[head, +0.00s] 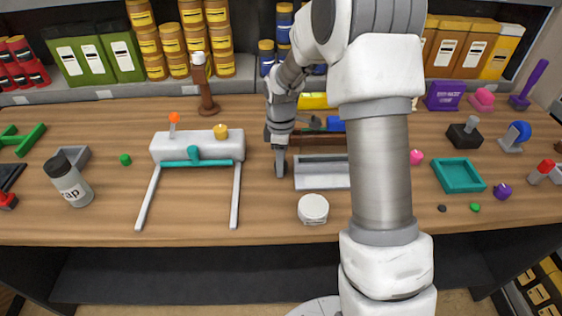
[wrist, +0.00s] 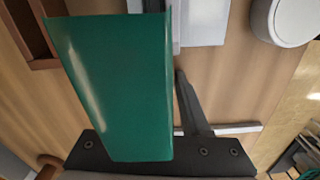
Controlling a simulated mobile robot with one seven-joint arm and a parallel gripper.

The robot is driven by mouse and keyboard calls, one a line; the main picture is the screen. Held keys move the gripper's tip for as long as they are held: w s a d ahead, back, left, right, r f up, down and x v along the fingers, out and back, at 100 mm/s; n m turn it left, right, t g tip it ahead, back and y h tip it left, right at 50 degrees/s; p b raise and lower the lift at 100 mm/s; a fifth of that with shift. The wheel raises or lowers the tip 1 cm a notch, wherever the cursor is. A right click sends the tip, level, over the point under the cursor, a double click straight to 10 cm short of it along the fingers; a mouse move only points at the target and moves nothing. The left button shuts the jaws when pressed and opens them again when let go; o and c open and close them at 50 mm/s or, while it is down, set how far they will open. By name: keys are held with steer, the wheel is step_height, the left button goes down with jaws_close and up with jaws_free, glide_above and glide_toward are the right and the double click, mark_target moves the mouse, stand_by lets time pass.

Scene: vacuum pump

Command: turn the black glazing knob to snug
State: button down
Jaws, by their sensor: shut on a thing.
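My gripper (head: 281,168) points down over the middle of the table, at the left end of a grey tray (head: 320,174). In the wrist view a large green piece (wrist: 118,85) fills the space close to the camera, between the fingers. One dark finger (wrist: 193,110) shows at its right edge; the other is hidden. The gripper is shut on this green piece. I cannot make out a black glazing knob for certain. A small dark disc (head: 443,208) lies on the table at the right. A black block with a grey handle (head: 465,136) stands at the back right.
A white block with knobs and a teal bar (head: 195,162) stands left of my gripper. A white round container (head: 313,208) stands near the front edge. A teal tray (head: 459,175) lies to the right. My arm hides part of the middle.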

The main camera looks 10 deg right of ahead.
steer(key=shift+m, duration=0.3)
steer(key=m, duration=1.3)
steer(key=shift+m, duration=0.3)
steer(key=m, duration=0.3)
steer(key=shift+r+m, duration=0.1)
steer(key=shift+m, duration=0.2)
steer(key=m, duration=0.3)
steer(key=shift+m+p, duration=0.3)
steer(key=shift+p, duration=0.1)
steer(key=m+p, duration=0.1)
steer(key=m, duration=0.2)
steer(key=shift+m+p, duration=0.5)
steer(key=shift+m, duration=1.2)
